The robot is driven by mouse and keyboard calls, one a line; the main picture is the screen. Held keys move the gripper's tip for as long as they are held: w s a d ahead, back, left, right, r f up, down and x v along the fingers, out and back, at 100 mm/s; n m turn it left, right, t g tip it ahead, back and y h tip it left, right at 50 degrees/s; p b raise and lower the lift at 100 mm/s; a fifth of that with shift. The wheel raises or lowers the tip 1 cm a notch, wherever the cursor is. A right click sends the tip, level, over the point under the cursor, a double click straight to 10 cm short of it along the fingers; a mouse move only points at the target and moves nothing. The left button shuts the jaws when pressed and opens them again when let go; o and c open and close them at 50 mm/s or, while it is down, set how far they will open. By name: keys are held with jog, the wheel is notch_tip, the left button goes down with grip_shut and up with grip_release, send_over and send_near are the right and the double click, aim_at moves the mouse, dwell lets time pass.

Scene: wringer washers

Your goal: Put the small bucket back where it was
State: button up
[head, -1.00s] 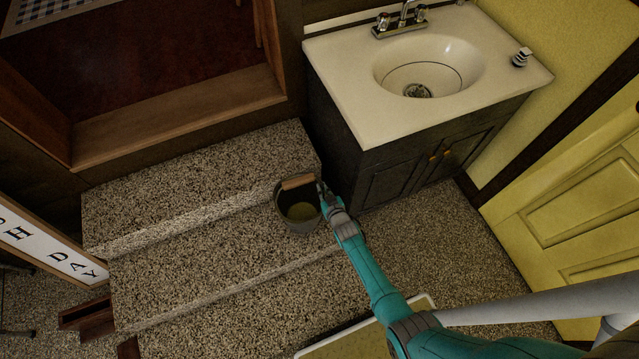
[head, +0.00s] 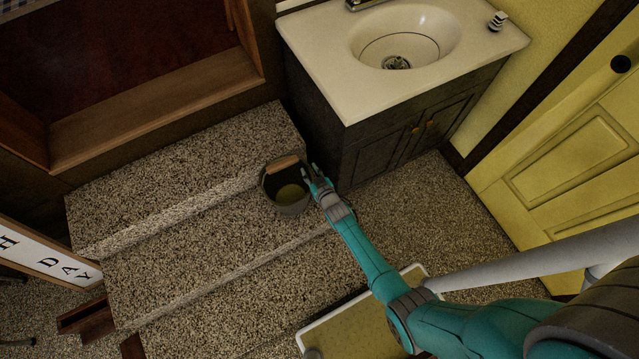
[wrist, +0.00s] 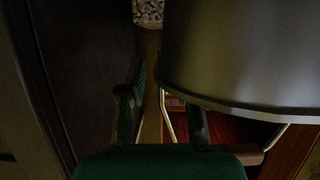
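The small dark metal bucket (head: 284,208), with a wooden handle grip (head: 282,162) and a yellowish inside, appears upright on the lower tread of the speckled steps, near their right end. My gripper (head: 310,174) is at the bucket's right side, its fingers spread. In the wrist view the bucket (wrist: 245,55) fills the upper right. The two fingers of my gripper (wrist: 163,115) are apart, and the thin wire of the bucket's handle shows between them. I see nothing clamped. Whether a finger touches the bucket is too dark to tell.
The speckled steps (head: 180,240) rise to a wooden-framed doorway. A dark cabinet (head: 400,140) with a white sink top (head: 330,75) stands close right of the bucket. A yellow door (head: 570,180) is at the right. A lettered sign (head: 45,255) leans at the left.

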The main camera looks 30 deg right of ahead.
jog(key=v, duration=1)
jog(key=shift+s, duration=0.35)
jog(key=shift+r, duration=0.1)
jog(key=s+a+r, duration=0.1)
jog(key=s+r, duration=1)
jog(key=s, duration=0.3)
jog(key=s+a+r, duration=0.2)
jog(key=s+r, duration=0.8)
jog(key=s, duration=0.3)
jog(key=s+r, duration=0.3)
jog(key=r, duration=0.4)
jog(key=s+r+t, duration=0.1)
jog(key=s+r, duration=0.2)
jog(key=r, duration=0.4)
jog(key=shift+d, duration=0.2)
